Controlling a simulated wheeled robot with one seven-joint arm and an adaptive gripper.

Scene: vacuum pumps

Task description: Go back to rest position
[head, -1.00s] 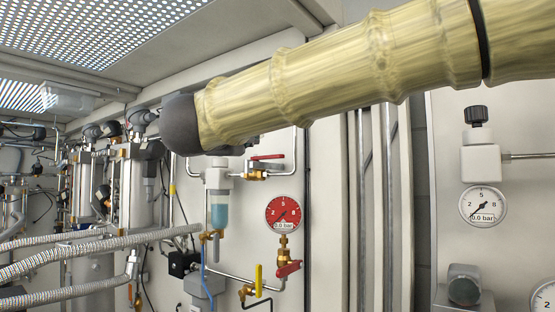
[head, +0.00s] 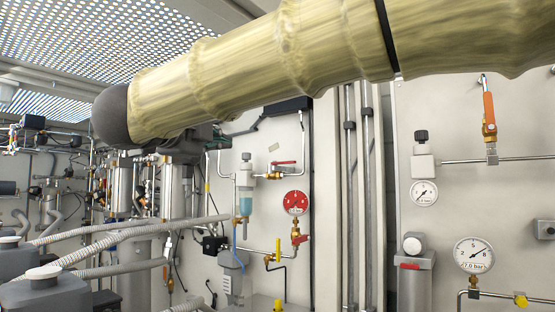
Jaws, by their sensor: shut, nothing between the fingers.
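My arm, in a yellowish sleeve with a dark rounded end, crosses the top of the head view from the right edge to the upper left. My gripper is not in view, so its place relative to the equipment cannot be told. The arm hides part of the wall and pipes behind it.
Behind the arm are a red gauge (head: 296,203), a blue-bowled filter (head: 246,200) and a red-handled valve (head: 285,163). Ribbed hoses (head: 120,238) run at lower left. A white gauge (head: 473,255) and an orange-handled valve (head: 489,115) are on the right panel.

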